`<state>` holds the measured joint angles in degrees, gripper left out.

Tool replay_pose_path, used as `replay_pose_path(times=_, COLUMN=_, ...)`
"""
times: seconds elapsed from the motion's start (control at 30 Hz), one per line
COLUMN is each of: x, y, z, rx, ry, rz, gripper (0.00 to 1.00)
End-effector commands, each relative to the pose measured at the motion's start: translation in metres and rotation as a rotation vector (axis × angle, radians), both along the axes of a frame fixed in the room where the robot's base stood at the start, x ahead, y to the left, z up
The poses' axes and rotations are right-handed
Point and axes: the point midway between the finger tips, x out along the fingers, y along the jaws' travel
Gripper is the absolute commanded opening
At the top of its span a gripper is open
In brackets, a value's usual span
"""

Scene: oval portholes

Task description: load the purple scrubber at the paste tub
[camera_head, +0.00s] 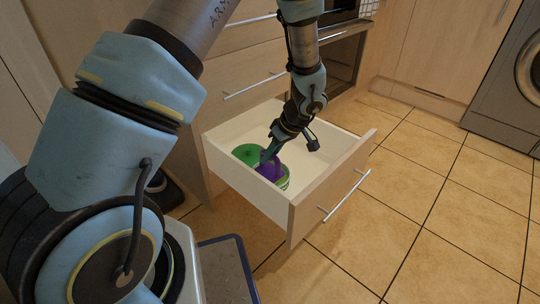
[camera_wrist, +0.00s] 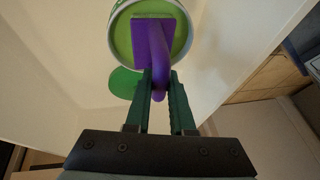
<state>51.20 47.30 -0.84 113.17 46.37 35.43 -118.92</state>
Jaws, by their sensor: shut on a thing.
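The purple scrubber (camera_head: 269,170) is held by its handle in my gripper (camera_head: 268,156), which is shut on it. In the wrist view the scrubber (camera_wrist: 158,42) has a flat block on a curved handle, and the handle runs between my fingers (camera_wrist: 160,88). The paste tub (camera_head: 285,183) stands in the open drawer, white outside with green inside. In the wrist view the scrubber's block lies across the mouth of the tub (camera_wrist: 186,47). I cannot tell whether the block touches the paste.
A round green lid (camera_head: 246,152) lies on the drawer floor beside the tub. The pale drawer (camera_head: 222,167) is pulled out, with walls around the tub and a handled front (camera_head: 335,190). The drawer's right part is bare. Tiled floor (camera_head: 430,170) lies open beyond it.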

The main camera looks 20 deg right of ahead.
Motion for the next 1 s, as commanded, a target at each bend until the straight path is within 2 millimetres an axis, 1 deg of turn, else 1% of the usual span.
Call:
replay_pose_path(times=0.53, x=-0.001, y=0.001, z=-0.001, rx=0.001, ry=0.002, rz=0.0, gripper=0.0)
replay_pose_path(times=1.0, x=0.0, y=0.0, z=0.036, rx=-0.001, ry=0.0, rz=0.0, gripper=0.0)
